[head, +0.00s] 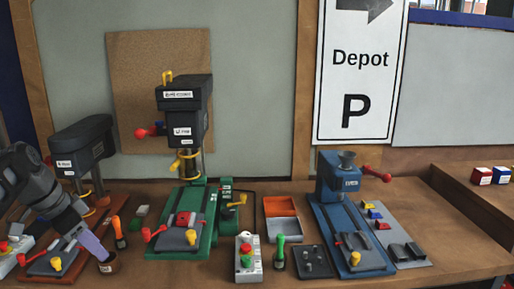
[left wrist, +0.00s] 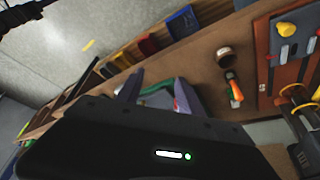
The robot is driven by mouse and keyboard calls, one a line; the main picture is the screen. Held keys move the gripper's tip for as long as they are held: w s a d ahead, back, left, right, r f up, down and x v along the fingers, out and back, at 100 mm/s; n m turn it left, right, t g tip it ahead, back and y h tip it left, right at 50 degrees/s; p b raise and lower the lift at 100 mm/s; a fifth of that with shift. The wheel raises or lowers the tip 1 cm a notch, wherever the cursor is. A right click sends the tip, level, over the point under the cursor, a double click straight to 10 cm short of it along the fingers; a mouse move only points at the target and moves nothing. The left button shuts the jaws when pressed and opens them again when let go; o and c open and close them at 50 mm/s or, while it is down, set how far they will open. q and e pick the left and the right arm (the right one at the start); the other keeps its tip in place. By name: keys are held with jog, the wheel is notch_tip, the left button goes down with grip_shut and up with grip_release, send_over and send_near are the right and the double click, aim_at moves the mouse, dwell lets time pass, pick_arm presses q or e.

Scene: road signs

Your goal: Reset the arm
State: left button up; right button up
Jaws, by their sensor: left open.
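My left arm comes in from the left in the head view, and its gripper (head: 92,244) shows as a pale purple finger low over the left end of the workbench (head: 290,206). In the head view it is beside a small brown cup (head: 108,264); I cannot tell whether they touch. In the left wrist view the two purple fingers of the left gripper (left wrist: 158,92) stand apart, with grey, green and red shapes between and behind them. I see nothing held. In that view the brown cup (left wrist: 223,55) is apart from the fingers. My right gripper is not in view.
A dark drill press (head: 82,145), a green-based press (head: 186,110) and a blue machine (head: 340,180) stand on the bench. A Depot sign (head: 360,90) stands behind.

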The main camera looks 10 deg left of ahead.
pick_arm(q)
jog(key=w+d+f+n, duration=0.1)
jog(key=w+d+f, duration=0.25)
jog(key=f, duration=0.55)
jog(key=w+d+f+n, duration=0.15)
jog(key=d+f, duration=0.35)
jog(key=f, duration=0.5)
jog(key=s+d+f+n+g+h, duration=0.1)
jog(key=s+d+f+n+g, duration=0.1)
jog(key=d+f, duration=1.1)
jog(key=s+d+f+n, duration=0.2)
jog(key=s+d+f, duration=0.8)
jog(key=s+f, duration=0.3)
jog(key=s+d+f+n, duration=0.1)
jog(key=s+d+f, duration=0.1)
jog(key=s, duration=0.3)
jog(key=s+d+f+n+g, duration=0.1)
jog(key=s+d+f, duration=0.1)
jog(key=s, duration=0.4)
jog(key=shift+s+d+f+h, duration=0.3)
jog(key=shift+d+f+h, duration=0.1)
jog(key=shift+d, duration=0.45)
